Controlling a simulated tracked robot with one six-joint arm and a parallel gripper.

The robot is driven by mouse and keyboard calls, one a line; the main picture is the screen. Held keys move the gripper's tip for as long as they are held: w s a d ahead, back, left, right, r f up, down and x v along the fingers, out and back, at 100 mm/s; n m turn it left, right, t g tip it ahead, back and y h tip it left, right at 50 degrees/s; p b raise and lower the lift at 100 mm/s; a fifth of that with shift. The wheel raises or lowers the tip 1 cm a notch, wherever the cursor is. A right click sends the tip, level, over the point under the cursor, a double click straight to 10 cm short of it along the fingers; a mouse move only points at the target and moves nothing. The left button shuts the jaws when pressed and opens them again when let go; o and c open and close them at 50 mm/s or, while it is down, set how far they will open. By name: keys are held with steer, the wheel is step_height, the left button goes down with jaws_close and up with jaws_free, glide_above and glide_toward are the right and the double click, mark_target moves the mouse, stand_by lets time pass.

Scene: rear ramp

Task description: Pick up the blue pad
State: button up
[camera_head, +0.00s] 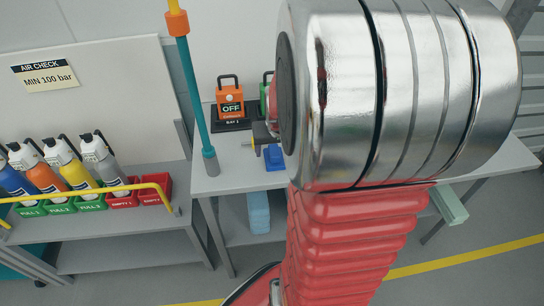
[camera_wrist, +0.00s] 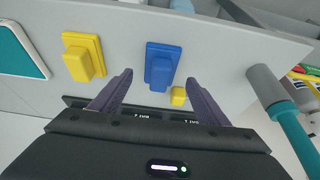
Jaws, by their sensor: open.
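The blue pad (camera_wrist: 163,64) lies on the grey table top in the wrist view, a flat base with a raised block on it. It also shows in the head view (camera_head: 274,158), partly hidden at its right by my arm. My gripper (camera_wrist: 160,82) is open, its two dark fingers apart. In the wrist view the blue pad appears just past and between the fingertips. Nothing is held, and I cannot tell how high the fingers are above it.
A yellow pad (camera_wrist: 82,58) of like shape lies left of the blue one. A small yellow block (camera_wrist: 179,96) is beside it. A teal post (camera_head: 191,95) stands at the table's left. An orange OFF unit (camera_head: 230,102) sits at the back. Several bottles (camera_head: 70,165) stand on the left bench.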

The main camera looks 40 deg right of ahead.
mark_target(274, 152)
steer(key=shift+x, duration=2.05)
steer(key=shift+c, duration=0.6)
steer(key=c, duration=1)
steer(key=shift+r, duration=0.1)
step_height(274, 152, up, 10)
steer(key=shift+f, duration=0.1)
